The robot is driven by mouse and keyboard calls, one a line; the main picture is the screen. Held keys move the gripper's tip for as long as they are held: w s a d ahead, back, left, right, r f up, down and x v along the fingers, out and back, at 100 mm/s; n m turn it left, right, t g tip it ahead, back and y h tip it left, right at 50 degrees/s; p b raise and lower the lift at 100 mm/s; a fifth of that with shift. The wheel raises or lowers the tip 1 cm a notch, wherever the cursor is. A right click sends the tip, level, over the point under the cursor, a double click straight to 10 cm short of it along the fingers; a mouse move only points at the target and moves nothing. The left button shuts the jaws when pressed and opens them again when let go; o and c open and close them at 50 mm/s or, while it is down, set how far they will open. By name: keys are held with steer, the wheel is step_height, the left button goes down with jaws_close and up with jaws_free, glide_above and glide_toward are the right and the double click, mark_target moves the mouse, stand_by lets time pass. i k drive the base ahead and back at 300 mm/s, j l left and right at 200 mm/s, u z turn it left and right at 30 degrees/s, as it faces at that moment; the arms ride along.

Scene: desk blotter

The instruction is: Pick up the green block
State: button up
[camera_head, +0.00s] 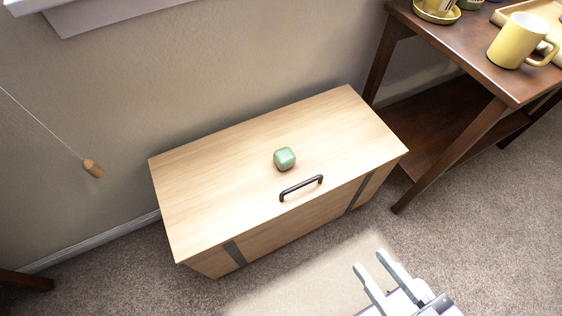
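The green block (284,158) is a small rounded cube. It sits on the wooden lid of a light wood chest (215,175), a little behind the chest's dark handle (301,188). My gripper (370,261) is at the bottom right of the view, in front of the chest and apart from the block. Its two pale fingers are spread with a gap between them, and nothing shows between them.
A dark wood table (462,62) stands at the right, bearing a yellow mug (517,41), a yellow saucer and a tray. A wall runs behind the chest. A cord with a wooden pull (93,168) hangs at the left. The lid around the block is clear.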

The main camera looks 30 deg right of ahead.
mark_target(285, 159)
steer(key=i+j, duration=0.1)
steer(key=j, duration=1.15)
steer(key=i+j, duration=0.15)
steer(key=j, duration=0.45)
steer(key=z, duration=0.05)
